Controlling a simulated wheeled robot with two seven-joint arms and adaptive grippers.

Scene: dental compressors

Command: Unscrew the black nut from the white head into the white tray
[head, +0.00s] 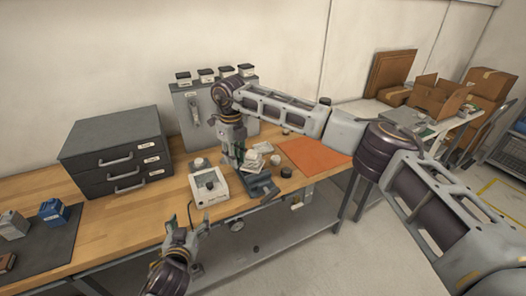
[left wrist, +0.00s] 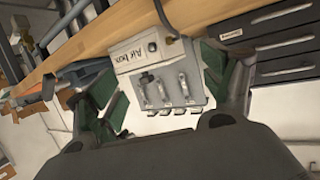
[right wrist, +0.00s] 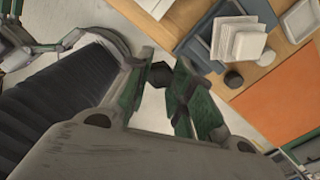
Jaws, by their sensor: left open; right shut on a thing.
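My right gripper (head: 238,163) points down near the middle of the bench. In the right wrist view its fingertips are shut on a black nut (right wrist: 158,74), with no white part visible against it. My left gripper (head: 188,236) is open at the bench's front edge. In the left wrist view a pale box marked "Air box" (left wrist: 160,75), with several small fittings, shows between its spread fingers; contact cannot be told. A pale tray (right wrist: 301,20) shows in the right wrist view. I cannot identify the white head for certain.
White stacked pieces (head: 254,158) sit by a dark grey holder (head: 262,190). A small black round piece (head: 286,172) stands near the orange mat (head: 312,155). A grey drawer cabinet (head: 115,150) stands at left, and a grey panel with several jars (head: 195,115) behind.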

